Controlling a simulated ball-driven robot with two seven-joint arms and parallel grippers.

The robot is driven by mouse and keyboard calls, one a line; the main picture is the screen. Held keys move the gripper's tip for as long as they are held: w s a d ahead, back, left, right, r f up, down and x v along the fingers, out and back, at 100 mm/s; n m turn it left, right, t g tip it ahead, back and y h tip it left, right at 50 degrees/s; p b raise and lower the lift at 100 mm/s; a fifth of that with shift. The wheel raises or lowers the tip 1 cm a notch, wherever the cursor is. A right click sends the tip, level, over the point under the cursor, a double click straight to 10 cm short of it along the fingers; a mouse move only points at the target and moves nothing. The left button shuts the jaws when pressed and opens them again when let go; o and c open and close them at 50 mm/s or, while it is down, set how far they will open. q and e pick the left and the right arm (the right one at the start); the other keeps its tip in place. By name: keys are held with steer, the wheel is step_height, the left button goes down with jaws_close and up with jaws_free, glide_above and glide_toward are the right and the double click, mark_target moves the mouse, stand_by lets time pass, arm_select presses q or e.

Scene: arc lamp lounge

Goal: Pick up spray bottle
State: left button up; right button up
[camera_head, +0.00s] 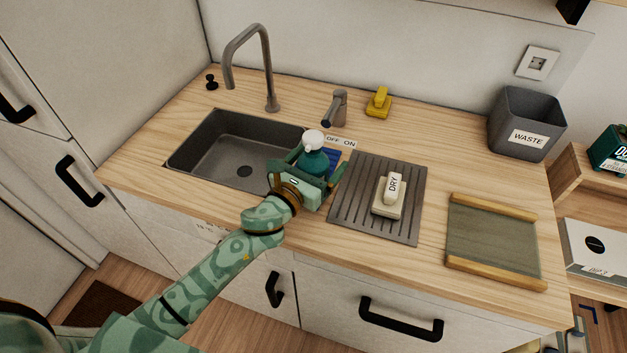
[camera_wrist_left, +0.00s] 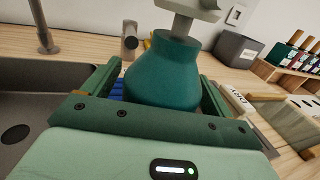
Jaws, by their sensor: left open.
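The spray bottle (camera_head: 315,161) has a teal body and a white top. It stands upright on the counter at the right edge of the sink. My left gripper (camera_head: 318,167) is open, with one finger on each side of the bottle. In the left wrist view the bottle (camera_wrist_left: 165,72) fills the space between the fingers of the gripper (camera_wrist_left: 160,88), and a gap shows at the left finger. The bottle's lower part is hidden behind the gripper's palm. My right gripper is in neither view.
The sink (camera_head: 215,150) lies left of the bottle, with a tall faucet (camera_head: 252,65) behind it. A drying mat (camera_head: 345,205) with a block marked DRY (camera_head: 391,195) is at the right. A waste bin (camera_head: 525,120) stands at the back right. A green board (camera_head: 492,240) lies front right.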

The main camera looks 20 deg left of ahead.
arm_select(q)
steer(key=c, duration=1.4)
steer(key=shift+r, duration=0.1)
